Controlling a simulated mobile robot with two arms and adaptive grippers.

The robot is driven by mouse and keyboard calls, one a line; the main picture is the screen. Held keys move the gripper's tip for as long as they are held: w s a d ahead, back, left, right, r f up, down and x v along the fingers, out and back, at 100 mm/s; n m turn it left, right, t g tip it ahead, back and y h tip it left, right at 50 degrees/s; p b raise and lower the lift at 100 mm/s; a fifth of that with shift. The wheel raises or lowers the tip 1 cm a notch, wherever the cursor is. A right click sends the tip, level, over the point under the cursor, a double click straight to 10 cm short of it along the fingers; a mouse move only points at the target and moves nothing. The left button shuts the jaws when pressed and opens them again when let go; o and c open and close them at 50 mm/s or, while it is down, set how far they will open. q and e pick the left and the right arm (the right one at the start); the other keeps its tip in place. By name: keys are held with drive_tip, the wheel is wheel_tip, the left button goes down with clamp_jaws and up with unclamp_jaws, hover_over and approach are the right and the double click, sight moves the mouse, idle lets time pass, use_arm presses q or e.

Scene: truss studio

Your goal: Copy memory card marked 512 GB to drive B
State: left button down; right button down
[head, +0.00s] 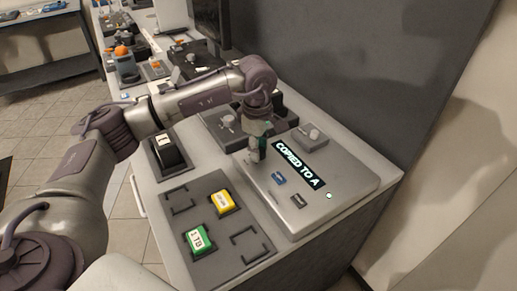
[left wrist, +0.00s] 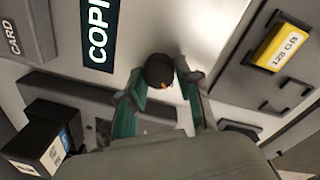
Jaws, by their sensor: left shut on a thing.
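My left gripper (head: 257,153) is over the left side of the grey copier panel (head: 345,180), whose display (head: 299,165) reads "COPIED TO A". In the left wrist view my left gripper's green fingers (left wrist: 160,80) are shut on a small dark round knob (left wrist: 160,70); the head view hides this knob behind the fingers. A yellow card (head: 222,201) lies in the card tray and reads "128 GB" in the left wrist view (left wrist: 284,45). A green card (head: 199,240) marked "1 TB" lies nearer. I see no legible 512 GB mark. My right gripper is out of view.
The card tray (head: 215,263) has two empty outlined places. A raised block (head: 313,135) stands behind the display. A black holder (head: 167,153) stands at the left edge. A grey wall rises behind.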

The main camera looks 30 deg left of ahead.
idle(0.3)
use_arm(q)
drive_tip(key=c, duration=0.8)
unclamp_jaws()
drive_tip(key=r, duration=1.2)
drive_tip(key=shift+s, duration=0.3)
